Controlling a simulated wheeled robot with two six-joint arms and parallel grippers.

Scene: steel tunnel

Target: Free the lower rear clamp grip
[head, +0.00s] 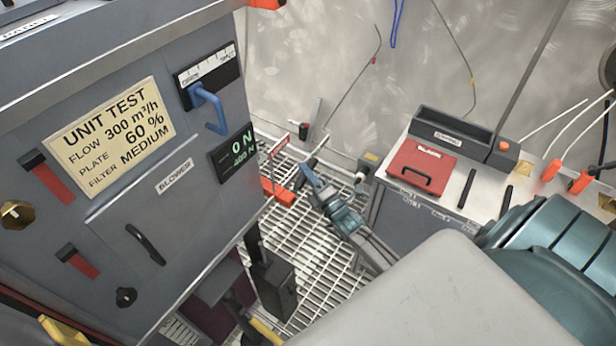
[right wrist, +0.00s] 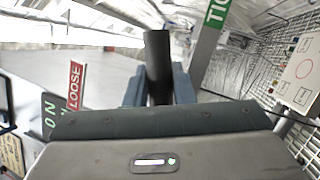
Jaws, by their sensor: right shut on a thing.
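The grey blower unit (head: 140,215) fills the left of the head view. My right gripper (head: 309,178) reaches past its right edge, low over the grating. In the right wrist view, its two blue fingers (right wrist: 157,88) are shut on a black cylindrical grip (right wrist: 157,60), which stands up between them. A red sign reading LOOSE (right wrist: 75,86) shows left of the fingers. An orange-red part (head: 278,191) sits beside the unit's rear edge, just left of the gripper. The lower end of the grip is hidden behind the gripper body. My left gripper is not in view.
Two red clamps with black ends (head: 48,178) (head: 77,260) are on the unit's front face. Open floor grating (head: 315,235) lies between.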

